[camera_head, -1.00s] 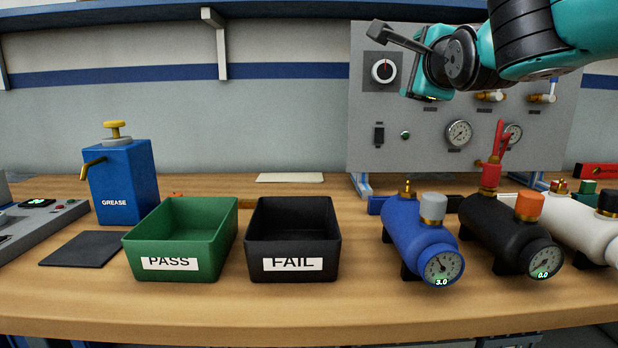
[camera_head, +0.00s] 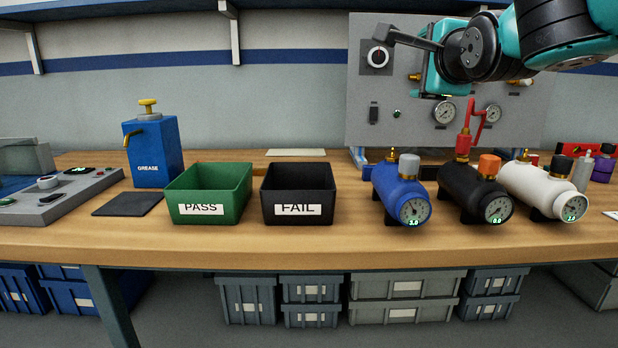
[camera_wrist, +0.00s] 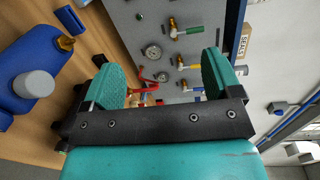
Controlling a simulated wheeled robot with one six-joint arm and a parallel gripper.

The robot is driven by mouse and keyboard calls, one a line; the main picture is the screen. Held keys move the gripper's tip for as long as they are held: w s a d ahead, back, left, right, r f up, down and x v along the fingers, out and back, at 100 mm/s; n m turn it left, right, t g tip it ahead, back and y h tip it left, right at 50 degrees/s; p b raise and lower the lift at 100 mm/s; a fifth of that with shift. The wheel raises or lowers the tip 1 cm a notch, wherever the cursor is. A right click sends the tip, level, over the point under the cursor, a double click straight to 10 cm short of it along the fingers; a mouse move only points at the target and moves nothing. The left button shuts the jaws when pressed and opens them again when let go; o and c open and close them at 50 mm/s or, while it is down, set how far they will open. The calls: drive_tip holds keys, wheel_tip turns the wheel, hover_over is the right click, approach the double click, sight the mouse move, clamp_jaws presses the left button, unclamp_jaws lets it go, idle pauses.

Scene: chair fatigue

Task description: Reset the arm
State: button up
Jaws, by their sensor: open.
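My gripper (camera_wrist: 164,78) has its two teal fingers spread wide in the wrist view, with nothing between them. In the head view my gripper (camera_head: 432,75) is at the upper right, raised in front of the grey gauge panel (camera_head: 385,130) and above the workbench (camera_head: 330,245). It appears clear of the cylinders below. Its fingertips are hard to make out in the head view.
A green PASS bin (camera_head: 208,190) and black FAIL bin (camera_head: 298,190) stand mid-bench. Blue (camera_head: 398,188), black (camera_head: 465,190) and white (camera_head: 545,190) gauge cylinders stand at right. A blue grease dispenser (camera_head: 150,155) stands at left. Storage boxes (camera_head: 312,290) sit below.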

drive_tip(key=s+a+f+n+g+y, duration=0.2)
drive_tip(key=s+f+n+g, duration=0.6)
drive_tip(key=s+f+n, duration=0.6)
drive_tip(key=s+a+f+n+g+y, duration=0.2)
drive_tip(key=s+f+n+g, duration=0.75)
drive_tip(key=s, duration=0.65)
wheel_tip(320, 180, up, 15)
drive_tip(key=s+n+p, duration=0.1)
drive_tip(key=n+p, duration=0.1)
drive_tip(key=p, duration=1.4)
drive_tip(key=shift+s+f+p, duration=0.2)
drive_tip(key=shift+s+p, duration=0.1)
drive_tip(key=shift+p, duration=0.1)
drive_tip(key=shift+a+t, duration=0.15)
drive_tip(key=shift+t, duration=0.1)
drive_tip(key=shift+c, duration=0.2)
